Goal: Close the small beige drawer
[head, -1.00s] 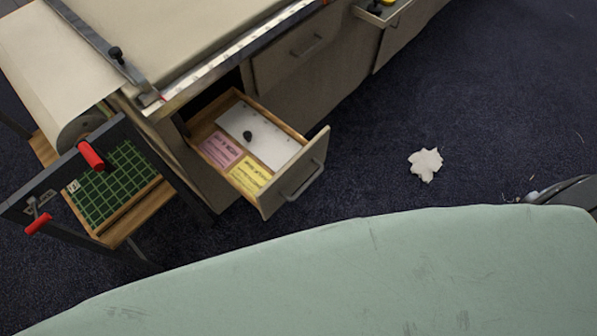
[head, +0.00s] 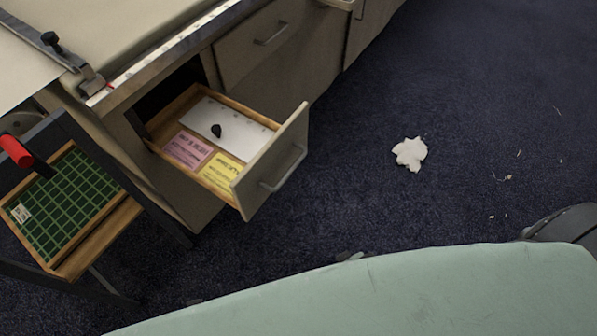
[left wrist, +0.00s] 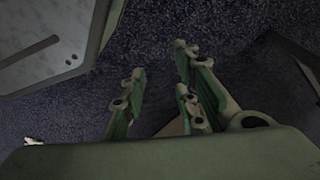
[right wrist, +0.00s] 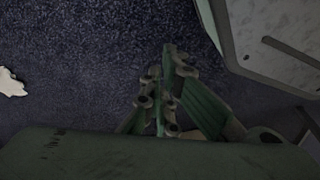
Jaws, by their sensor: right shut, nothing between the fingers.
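The small beige drawer (head: 272,165) stands pulled out of the cabinet in the head view, its handle facing lower right. Inside lie a white panel with a black knob (head: 216,131), a pink card (head: 188,149) and a yellow card (head: 221,172). My left gripper (left wrist: 158,65) is open and empty in the left wrist view, above dark carpet. My right gripper (right wrist: 163,62) is shut and empty in the right wrist view, apart from a pale panel with a bar handle (right wrist: 285,50); I cannot tell whether this is the drawer front. Neither gripper shows in the head view.
Another closed drawer (head: 255,50) sits above and right in the cabinet. A stand with a green grid board (head: 65,200) and red handle (head: 15,150) is at left. A crumpled white scrap (head: 410,153) lies on the dark carpet, which is otherwise mostly clear right of the drawer.

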